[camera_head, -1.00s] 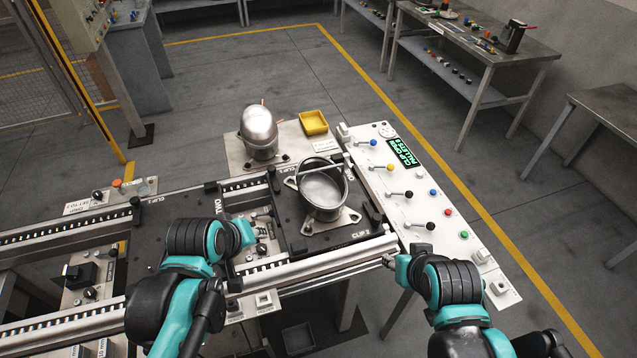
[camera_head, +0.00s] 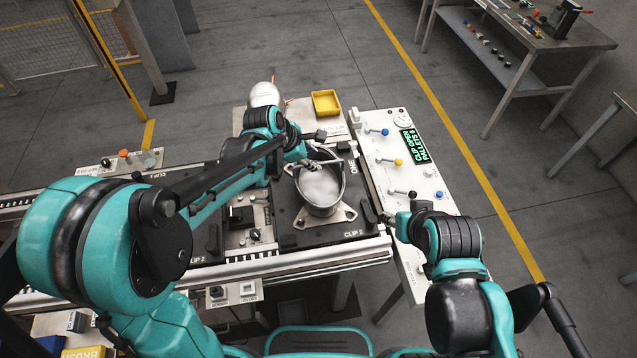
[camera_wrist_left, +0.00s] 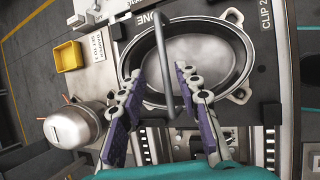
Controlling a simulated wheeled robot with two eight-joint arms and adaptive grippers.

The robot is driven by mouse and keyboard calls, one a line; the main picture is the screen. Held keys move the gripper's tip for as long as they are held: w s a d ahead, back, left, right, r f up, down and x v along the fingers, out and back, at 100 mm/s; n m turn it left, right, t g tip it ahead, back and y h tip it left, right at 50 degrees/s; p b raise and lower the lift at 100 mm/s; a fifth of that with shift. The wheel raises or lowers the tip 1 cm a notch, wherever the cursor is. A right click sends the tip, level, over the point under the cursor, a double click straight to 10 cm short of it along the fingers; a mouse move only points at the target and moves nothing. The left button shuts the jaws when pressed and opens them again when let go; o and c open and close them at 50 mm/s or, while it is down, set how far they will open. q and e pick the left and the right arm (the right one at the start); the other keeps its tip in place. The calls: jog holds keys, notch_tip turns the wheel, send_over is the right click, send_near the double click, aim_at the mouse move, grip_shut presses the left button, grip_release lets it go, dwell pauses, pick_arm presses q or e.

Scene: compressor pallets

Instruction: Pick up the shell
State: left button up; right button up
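The shell (camera_head: 320,190) is a grey, open, round pot with a bar handle across its top, standing upright on a dark pallet plate. The shell (camera_wrist_left: 205,60) and its handle (camera_wrist_left: 163,55) also show in the left wrist view. My left gripper (camera_head: 322,152) is over the shell's far rim. In the left wrist view my left gripper (camera_wrist_left: 158,78) is open, with the handle between its spread fingers; contact is not clear. My right gripper (camera_head: 403,207) is low by the control panel, right of the shell; its fingers are too small to judge.
A domed metal cover (camera_head: 264,95) stands behind the shell, partly hidden by my left arm. A yellow tray (camera_head: 326,103) is at the back. The panel with coloured buttons and levers (camera_head: 397,161) lies close on the right.

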aim_at(319, 163)
pick_arm(q)
jog(key=x, duration=0.2)
jog(key=b+x, duration=0.1)
jog(key=x, duration=0.1)
jog(key=shift+s+d+f, duration=0.1)
jog(key=shift+s, duration=0.35)
jog(key=shift+w+d+f+b, duration=0.15)
jog(key=shift+w+f+b, duration=0.1)
jog(key=shift+f+b, duration=0.1)
jog(key=shift+c, duration=1.1)
jog(key=shift+r, duration=0.1)
grip_shut()
jog(key=shift+r, duration=0.1)
